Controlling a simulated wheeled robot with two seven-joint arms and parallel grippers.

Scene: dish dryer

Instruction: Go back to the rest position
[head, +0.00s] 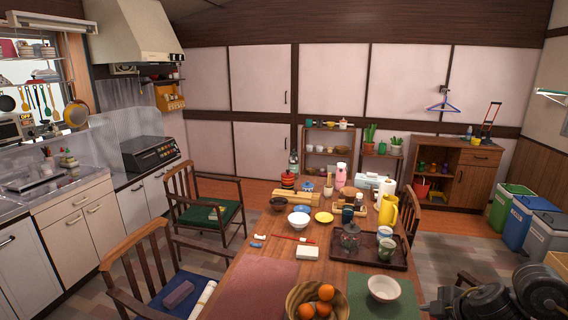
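Black parts of my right arm show at the bottom right corner, beside the table's right edge. My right gripper (442,301) seems to be at their left end, dark and small, close to a white bowl (384,288) in the picture. I cannot tell whether it is open or shut, and I see nothing clearly held in it. My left gripper and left arm are not in view.
The wooden table (262,262) holds an orange-filled basket (292,300), a dark tray (340,250), a yellow pitcher (388,211) and several small dishes. Chairs (205,208) stand around it. A counter (60,195) runs along the left; bins (545,235) stand at right.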

